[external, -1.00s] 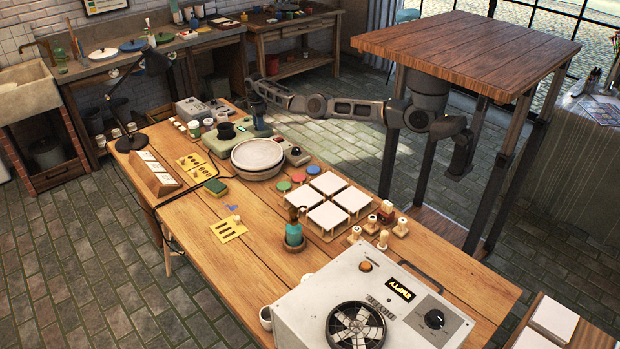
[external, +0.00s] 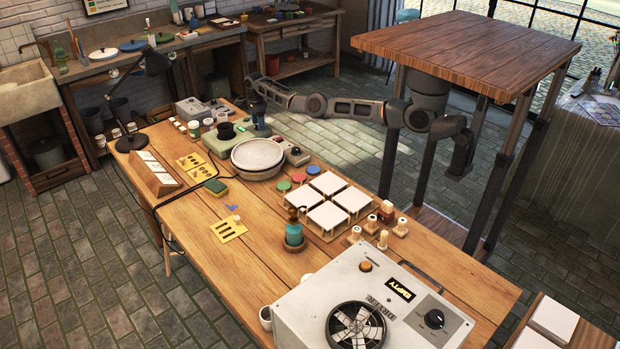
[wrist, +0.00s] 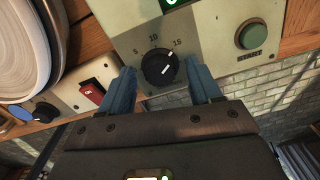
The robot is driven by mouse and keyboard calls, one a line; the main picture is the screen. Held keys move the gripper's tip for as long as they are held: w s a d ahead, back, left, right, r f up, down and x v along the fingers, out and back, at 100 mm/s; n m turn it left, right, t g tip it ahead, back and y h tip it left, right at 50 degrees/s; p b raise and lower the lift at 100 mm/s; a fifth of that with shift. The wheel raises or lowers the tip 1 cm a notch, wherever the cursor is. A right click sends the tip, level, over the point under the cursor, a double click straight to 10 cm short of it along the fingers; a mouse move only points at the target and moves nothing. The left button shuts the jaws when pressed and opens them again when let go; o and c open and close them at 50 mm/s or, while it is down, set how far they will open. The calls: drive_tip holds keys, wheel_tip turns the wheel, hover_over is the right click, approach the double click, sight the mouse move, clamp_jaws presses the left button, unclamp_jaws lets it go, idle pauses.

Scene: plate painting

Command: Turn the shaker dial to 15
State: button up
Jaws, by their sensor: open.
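The shaker dial (wrist: 159,67) is a round black knob with a white mark on its right half, on a pale panel marked 5, 10 and 15 around its top. The mark sits on the side nearer 15, but its exact reading is unclear. My gripper (wrist: 162,76) is open, with one blue finger on each side of the dial; whether they touch it cannot be told. In the external view my gripper (external: 258,108) is at the table's far right edge, beside the green-grey shaker (external: 228,142), and the dial is hidden.
A green button (wrist: 251,35) is right of the dial on the panel. The potter's wheel (external: 257,153) stands close by, with a red switch (wrist: 92,94). White tiles (external: 327,184) and a large grey machine with a fan (external: 355,328) are nearer the camera.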

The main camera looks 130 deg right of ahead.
wheel_tip(320, 180, up, 7)
drive_tip(key=shift+r+p, duration=0.15)
drive_tip(key=shift+p, duration=0.25)
idle(0.4)
